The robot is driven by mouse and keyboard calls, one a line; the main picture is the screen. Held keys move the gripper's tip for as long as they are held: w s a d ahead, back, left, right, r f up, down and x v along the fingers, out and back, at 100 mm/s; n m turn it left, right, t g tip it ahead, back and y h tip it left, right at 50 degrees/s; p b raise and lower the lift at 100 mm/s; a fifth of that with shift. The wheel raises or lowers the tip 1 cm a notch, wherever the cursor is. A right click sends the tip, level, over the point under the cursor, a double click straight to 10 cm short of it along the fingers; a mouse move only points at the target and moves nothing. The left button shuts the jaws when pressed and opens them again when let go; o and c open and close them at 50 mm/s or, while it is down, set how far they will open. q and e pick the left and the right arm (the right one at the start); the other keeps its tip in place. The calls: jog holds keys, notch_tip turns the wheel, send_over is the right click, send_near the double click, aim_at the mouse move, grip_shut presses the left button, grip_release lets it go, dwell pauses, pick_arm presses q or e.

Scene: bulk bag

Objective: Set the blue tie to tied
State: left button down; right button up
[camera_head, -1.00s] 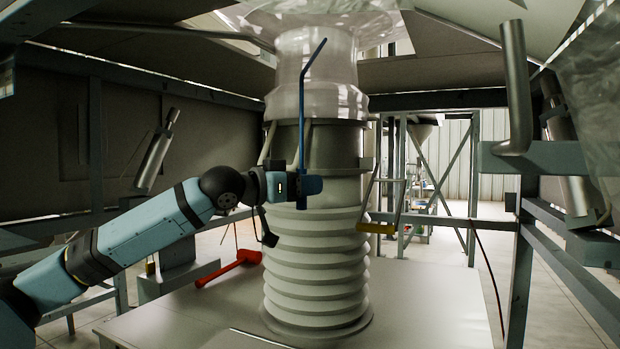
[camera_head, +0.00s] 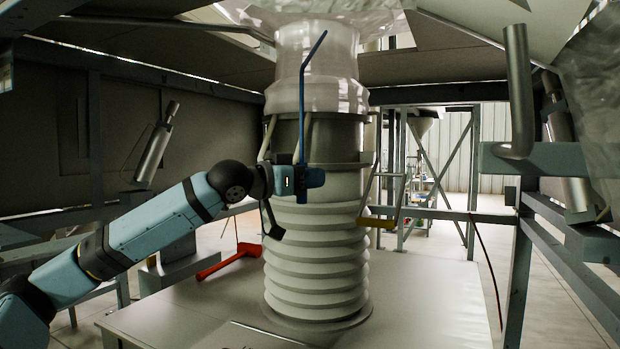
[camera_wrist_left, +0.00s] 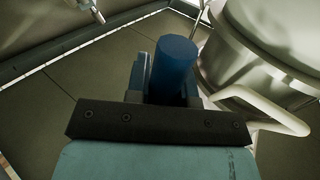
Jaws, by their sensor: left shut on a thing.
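The blue tie (camera_head: 302,115) is a thin blue rod with a bent upper end that leans to the right. It stands nearly upright in front of the clear bag spout (camera_head: 318,95) and the grey collar below it in the head view. My left gripper (camera_head: 309,178) is shut on the lower part of the tie, in front of the collar's lower edge. In the left wrist view the blue cylinder (camera_wrist_left: 173,62) of the tie shows end-on between the jaws. Whether the tie touches the spout I cannot tell. My right gripper is not in view.
A ribbed pale bellows (camera_head: 316,265) stands on a grey table (camera_head: 420,300) below the collar. A clamp handle with a yellow grip (camera_head: 377,222) is at its right. A red mallet (camera_head: 228,262) lies at the left. Frame posts and beams (camera_head: 520,250) stand at the right.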

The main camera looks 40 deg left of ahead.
pick_arm(q)
notch_tip(320, 180, up, 10)
jog(key=p, duration=0.9)
jog(key=shift+a+r+p, duration=0.15)
jog(key=shift+r+p, duration=0.05)
jog(key=shift+p, duration=0.1)
jog(key=shift+r, duration=0.1)
jog(key=c, duration=1.1)
grip_release()
jog(key=shift+o, duration=0.7)
jog(key=shift+s+a+f+b, duration=0.1)
jog(key=shift+s+f+b, duration=0.25)
jog(key=shift+s+b, duration=0.1)
jog(key=b+v, duration=0.7)
jog(key=v, duration=0.6)
jog(key=shift+r+b, duration=0.3)
